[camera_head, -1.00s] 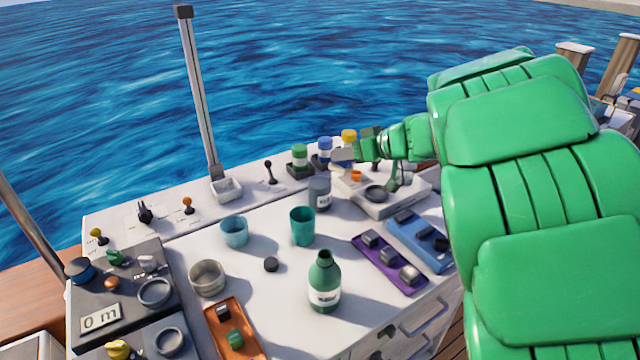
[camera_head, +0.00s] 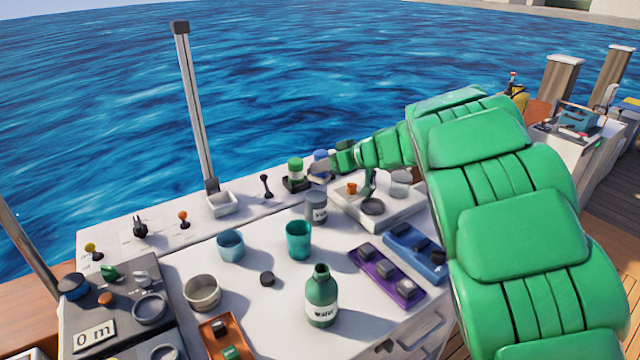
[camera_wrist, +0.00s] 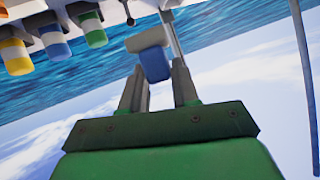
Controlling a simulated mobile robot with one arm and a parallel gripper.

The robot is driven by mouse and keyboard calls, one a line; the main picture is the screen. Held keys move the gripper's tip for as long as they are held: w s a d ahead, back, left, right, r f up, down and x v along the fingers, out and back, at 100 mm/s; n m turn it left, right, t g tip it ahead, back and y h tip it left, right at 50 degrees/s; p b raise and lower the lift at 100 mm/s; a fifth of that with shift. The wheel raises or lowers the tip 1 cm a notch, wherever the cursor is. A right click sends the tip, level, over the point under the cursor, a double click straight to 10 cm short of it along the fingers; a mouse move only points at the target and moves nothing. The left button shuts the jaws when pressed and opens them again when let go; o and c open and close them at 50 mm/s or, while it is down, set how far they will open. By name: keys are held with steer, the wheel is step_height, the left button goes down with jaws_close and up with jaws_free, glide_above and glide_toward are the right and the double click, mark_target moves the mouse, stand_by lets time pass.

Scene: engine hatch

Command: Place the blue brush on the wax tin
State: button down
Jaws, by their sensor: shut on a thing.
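My gripper (camera_head: 321,170) is over the back of the white worktop, beside the green-capped and blue-capped jars. In the wrist view its two grey fingers (camera_wrist: 157,82) are shut on a blue and white block-like piece, which I take as the blue brush (camera_wrist: 153,62). In the head view the brush cannot be made out clearly at the gripper. A grey tin (camera_head: 316,208) with a pale label, likely the wax tin, stands upright on the worktop just below my gripper in the picture; its label is too small to read surely. The brush is apart from it.
A white stand (camera_head: 378,211) with a round dark plate is right of the tin. A teal cup (camera_head: 298,240), green bottle (camera_head: 321,300) and purple tray (camera_head: 386,275) stand nearer. Capped jars (camera_wrist: 52,37) line the back. A tall post (camera_head: 194,105) rises left.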

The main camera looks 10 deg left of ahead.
steer(key=w+f, duration=0.1)
steer(key=w+a+f, duration=0.1)
steer(key=w+f, duration=0.1)
steer(key=w+a+f, duration=0.1)
steer(key=f, duration=0.1)
steer(key=shift+w, duration=0.25)
steer(key=shift+w+a+f, duration=0.15)
steer(key=shift+w+f, duration=0.4)
steer(key=shift+f, duration=0.25)
steer(key=shift+w+f, duration=0.1)
steer(key=shift+f, duration=1.4)
steer(key=shift+f, duration=0.15)
steer(key=c, duration=0.8)
jaws_free()
steer(key=shift+r, duration=0.2)
steer(key=v, duration=1.2)
